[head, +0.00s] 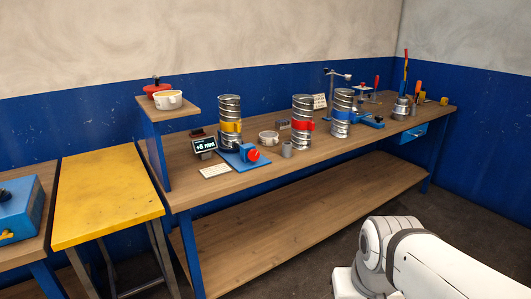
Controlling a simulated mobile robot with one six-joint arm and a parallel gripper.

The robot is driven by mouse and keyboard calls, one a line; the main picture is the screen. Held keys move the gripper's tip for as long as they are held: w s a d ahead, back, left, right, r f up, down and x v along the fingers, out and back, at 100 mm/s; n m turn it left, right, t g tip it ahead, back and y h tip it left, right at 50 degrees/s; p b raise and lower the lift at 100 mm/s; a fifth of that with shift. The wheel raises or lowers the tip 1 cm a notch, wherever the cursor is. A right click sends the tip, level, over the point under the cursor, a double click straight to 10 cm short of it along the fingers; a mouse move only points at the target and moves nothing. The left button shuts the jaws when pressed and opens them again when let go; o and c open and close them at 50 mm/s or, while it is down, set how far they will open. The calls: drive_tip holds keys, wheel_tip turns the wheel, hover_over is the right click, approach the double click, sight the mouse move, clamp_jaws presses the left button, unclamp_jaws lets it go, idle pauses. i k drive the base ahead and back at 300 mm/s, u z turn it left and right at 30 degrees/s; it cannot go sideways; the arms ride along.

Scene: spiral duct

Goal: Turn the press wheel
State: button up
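A blue device with a round red knob (253,155) stands at the front left of the long wooden workbench (290,176). A blue base (370,122) stands farther right on the bench, beside a spiral duct with a blue band. A small cross-shaped item with red on top (362,88) is behind it. I cannot tell which of these, if any, is the press wheel. My white arm shows at the lower right, in front of the bench. My gripper is not in view.
Spiral ducts with yellow (230,126), red (303,124) and blue (343,115) bands stand on the bench. A small display (204,145) is at the left. A yellow table (105,195) and a blue box (18,210) are farther left. The lower shelf (290,225) is clear.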

sight(253, 154)
drive_tip(key=i, duration=0.9)
drive_tip(key=u, duration=0.05)
